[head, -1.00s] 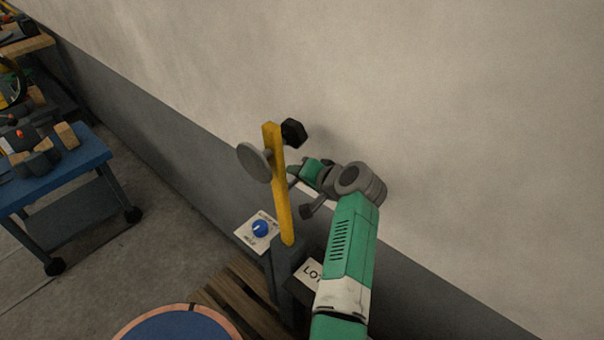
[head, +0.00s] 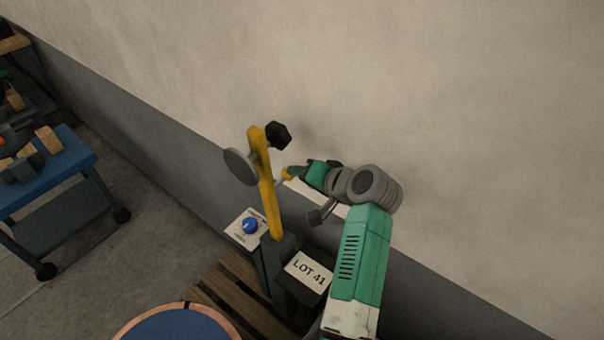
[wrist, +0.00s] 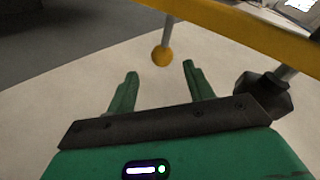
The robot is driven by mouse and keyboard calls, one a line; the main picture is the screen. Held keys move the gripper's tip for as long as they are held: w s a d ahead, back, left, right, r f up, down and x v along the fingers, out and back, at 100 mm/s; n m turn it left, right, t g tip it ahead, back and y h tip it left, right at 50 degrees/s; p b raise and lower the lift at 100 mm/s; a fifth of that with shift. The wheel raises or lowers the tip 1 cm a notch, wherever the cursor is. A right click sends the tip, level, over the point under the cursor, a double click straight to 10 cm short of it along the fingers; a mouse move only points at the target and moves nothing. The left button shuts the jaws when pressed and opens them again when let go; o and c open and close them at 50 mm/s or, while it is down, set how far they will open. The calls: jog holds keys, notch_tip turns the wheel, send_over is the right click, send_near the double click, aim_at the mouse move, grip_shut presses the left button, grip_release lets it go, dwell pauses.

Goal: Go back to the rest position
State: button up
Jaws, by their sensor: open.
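My gripper (wrist: 160,69) is open and empty in the wrist view, its two green fingers apart. An orange ball (wrist: 162,56) on a thin grey rod shows just beyond and between the fingertips; I cannot tell the exact gap. In the head view my green gripper is right of the yellow post (head: 266,190), and its fingertips are too small to make out. The orange ball (head: 288,174) shows there between post and gripper. The post carries a grey disc (head: 239,167) and a black knob (head: 278,135).
The black knob (wrist: 262,92) is close to the gripper's right side in the wrist view. A blue dial (head: 250,226) and a LOT 41 card (head: 309,270) are by the post's foot. A blue cart (head: 75,150) stands left; the wall is behind.

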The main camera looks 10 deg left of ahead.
dwell(0.3)
jog(key=s+d+r+t+h, duration=0.1)
jog(key=s+r+t, duration=0.15)
jog(key=r, duration=0.35)
jog(key=s+d+r+n+t+h, duration=0.1)
jog(key=d+r+t+h, duration=0.15)
jog(key=r, duration=0.45)
jog(key=s+d+r+t+h, duration=0.1)
jog(key=s+r+t, duration=0.15)
jog(key=r, duration=0.35)
jog(key=s+d+r+t+h, duration=0.15)
jog(key=s+r+t, duration=0.35)
jog(key=s+r, duration=0.55)
jog(key=s+d+r+t+h, duration=0.1)
jog(key=s+r+t+h, duration=0.3)
jog(key=s+r, duration=0.65)
notch_tip(320, 180, up, 37)
jog(key=s+y+p, duration=0.1)
jog(key=s+p, duration=0.1)
jog(key=p, duration=3.6)
jog(key=shift+s+r+t+y, duration=0.15)
jog(key=shift+s+t+y, duration=0.2)
jog(key=shift+t, duration=0.1)
jog(key=shift+a, duration=0.1)
